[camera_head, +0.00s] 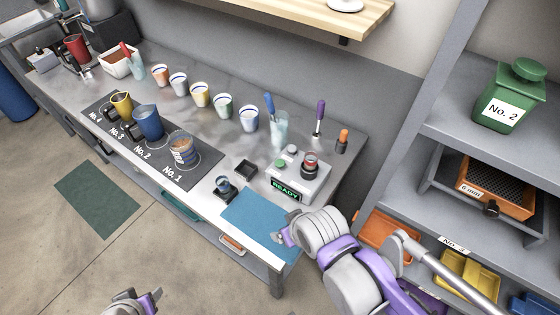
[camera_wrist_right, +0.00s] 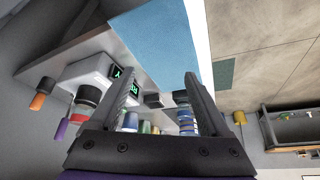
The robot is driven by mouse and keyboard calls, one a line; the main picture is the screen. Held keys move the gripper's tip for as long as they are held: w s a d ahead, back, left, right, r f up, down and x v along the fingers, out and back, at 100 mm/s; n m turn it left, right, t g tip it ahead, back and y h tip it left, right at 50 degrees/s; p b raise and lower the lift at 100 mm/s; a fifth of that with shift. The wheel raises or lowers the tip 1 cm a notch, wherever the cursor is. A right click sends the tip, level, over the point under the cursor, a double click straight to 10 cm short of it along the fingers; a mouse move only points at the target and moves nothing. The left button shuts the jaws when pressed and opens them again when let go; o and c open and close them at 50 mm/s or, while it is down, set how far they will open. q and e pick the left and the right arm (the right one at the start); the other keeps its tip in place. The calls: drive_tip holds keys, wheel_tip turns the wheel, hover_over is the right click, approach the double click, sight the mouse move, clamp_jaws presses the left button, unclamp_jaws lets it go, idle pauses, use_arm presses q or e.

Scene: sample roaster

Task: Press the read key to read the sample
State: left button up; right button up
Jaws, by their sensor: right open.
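The grey reader (camera_head: 300,181) stands at the right end of the bench, its display (camera_head: 286,190) showing READY. On its top are a green key (camera_head: 280,163), a pale round knob (camera_head: 292,149) and a holder with a red-banded sample cup (camera_head: 310,163). No key label is legible. My right gripper (camera_head: 281,234) is open and empty over the blue mat, in front of the reader and apart from it. In the right wrist view the reader (camera_wrist_right: 92,72) lies left of the open fingers. My left gripper (camera_head: 143,297) is low at the bottom edge, away from the bench; its jaw state is unclear.
The blue mat (camera_head: 262,222) lies before the reader. A small dark-topped jar (camera_head: 224,187) and a black tray (camera_head: 245,168) stand to its left. Behind are a glass with a blue-handled tool (camera_head: 279,130), a purple-handled tool (camera_head: 319,115) and an orange-topped item (camera_head: 342,140). Shelves stand right.

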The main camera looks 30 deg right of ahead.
clamp_jaws()
idle(0.4)
idle(1.3)
